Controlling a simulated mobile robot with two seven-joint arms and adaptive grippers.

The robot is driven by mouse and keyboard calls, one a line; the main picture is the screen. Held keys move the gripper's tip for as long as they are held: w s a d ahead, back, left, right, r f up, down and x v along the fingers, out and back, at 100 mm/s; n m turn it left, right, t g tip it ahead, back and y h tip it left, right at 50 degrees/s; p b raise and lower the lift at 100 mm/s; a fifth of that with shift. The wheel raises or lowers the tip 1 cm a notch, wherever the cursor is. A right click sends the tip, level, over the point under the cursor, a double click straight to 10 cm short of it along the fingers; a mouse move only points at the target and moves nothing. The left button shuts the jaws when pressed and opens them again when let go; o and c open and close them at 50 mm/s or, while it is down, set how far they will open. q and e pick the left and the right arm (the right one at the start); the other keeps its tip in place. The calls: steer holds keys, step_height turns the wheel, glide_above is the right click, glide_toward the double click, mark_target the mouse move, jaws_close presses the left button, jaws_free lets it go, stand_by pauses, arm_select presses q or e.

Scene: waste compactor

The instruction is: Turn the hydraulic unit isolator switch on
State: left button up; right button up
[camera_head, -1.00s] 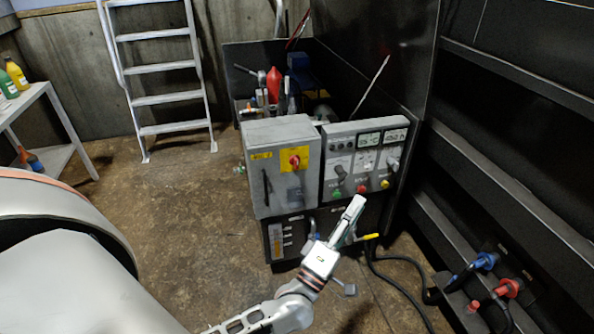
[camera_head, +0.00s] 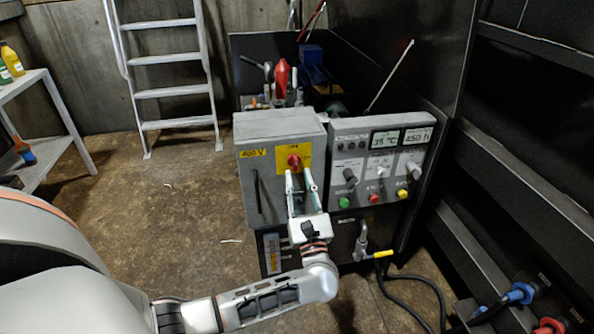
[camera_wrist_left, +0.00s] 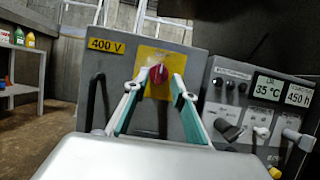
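The isolator switch is a red rotary knob (camera_head: 294,160) on a yellow plate, on the front of a grey box (camera_head: 252,188) labelled 400 V. The knob also shows in the left wrist view (camera_wrist_left: 158,74), upper middle. My left gripper (camera_head: 298,172) is in front of the box, pointing at the knob. Its two fingers are apart with nothing visible between them, the tips at the left and right just below the knob. In the left wrist view the gripper (camera_wrist_left: 158,82) frames the knob. I cannot tell whether the tips touch it. My right gripper is not in view.
A control panel (camera_head: 372,165) with displays, knobs and coloured buttons adjoins the box on the right. A yellow-handled valve (camera_head: 379,254) and black hoses are below. A black handle (camera_head: 262,193) is on the box's left. A ladder (camera_head: 165,92) stands behind; open floor lies left.

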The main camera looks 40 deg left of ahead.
mark_target(296, 167)
arm_select(q)
steer(key=shift+x, duration=1.6)
steer(key=shift+f, duration=0.1)
jaws_close()
